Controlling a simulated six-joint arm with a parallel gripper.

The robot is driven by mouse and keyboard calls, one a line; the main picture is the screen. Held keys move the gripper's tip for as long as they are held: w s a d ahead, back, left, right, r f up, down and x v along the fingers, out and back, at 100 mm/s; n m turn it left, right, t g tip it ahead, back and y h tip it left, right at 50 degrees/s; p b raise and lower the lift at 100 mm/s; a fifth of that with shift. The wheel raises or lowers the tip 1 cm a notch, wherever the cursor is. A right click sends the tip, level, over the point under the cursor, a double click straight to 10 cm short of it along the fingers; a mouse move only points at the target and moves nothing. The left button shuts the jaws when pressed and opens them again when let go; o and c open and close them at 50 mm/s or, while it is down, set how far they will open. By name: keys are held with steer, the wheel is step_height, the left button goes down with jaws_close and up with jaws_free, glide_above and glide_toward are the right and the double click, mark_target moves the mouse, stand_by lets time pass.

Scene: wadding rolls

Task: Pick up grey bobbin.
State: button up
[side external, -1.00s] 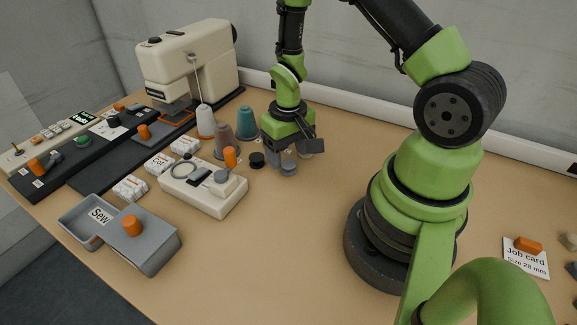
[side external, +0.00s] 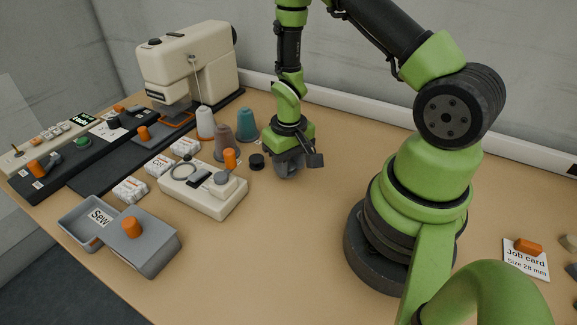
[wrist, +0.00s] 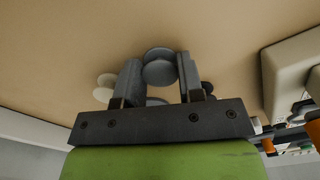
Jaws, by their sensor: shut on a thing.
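The grey bobbin (wrist: 160,72) shows in the wrist view between the two fingers, its round flange facing the camera. My gripper (wrist: 158,75) is shut on it, with one finger against each side. In the side view my gripper (side external: 289,168) is low over the table, right of the black bobbin (side external: 257,161). There the fingers hide most of the grey bobbin, and I cannot tell whether it touches the table. A pale bobbin (wrist: 104,88) shows partly behind the left finger in the wrist view.
A cream winder unit (side external: 205,190) and thread cones (side external: 245,125) stand left of my gripper. The sewing machine (side external: 190,65) is at the back left. A grey tray (side external: 155,250) sits at the front left. The table in front of my gripper is clear.

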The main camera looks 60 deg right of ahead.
step_height(320, 180, up, 9)
steer(key=w+a+n, duration=0.1)
steer(key=w+a, duration=0.3)
steer(key=w, duration=0.1)
steer(key=w+a+r+n, duration=0.1)
steer(key=w+a, duration=0.3)
steer(key=w, duration=0.2)
steer(key=w+a+n, duration=0.2)
steer(key=w+a, duration=0.3)
steer(key=w, duration=0.1)
steer(key=shift+r, duration=0.2)
steer(key=shift+a+f, duration=0.2)
steer(key=shift+a, duration=0.05)
steer(key=shift+f, duration=2.15)
steer(key=shift+f, duration=0.15)
steer(key=shift+f, duration=0.35)
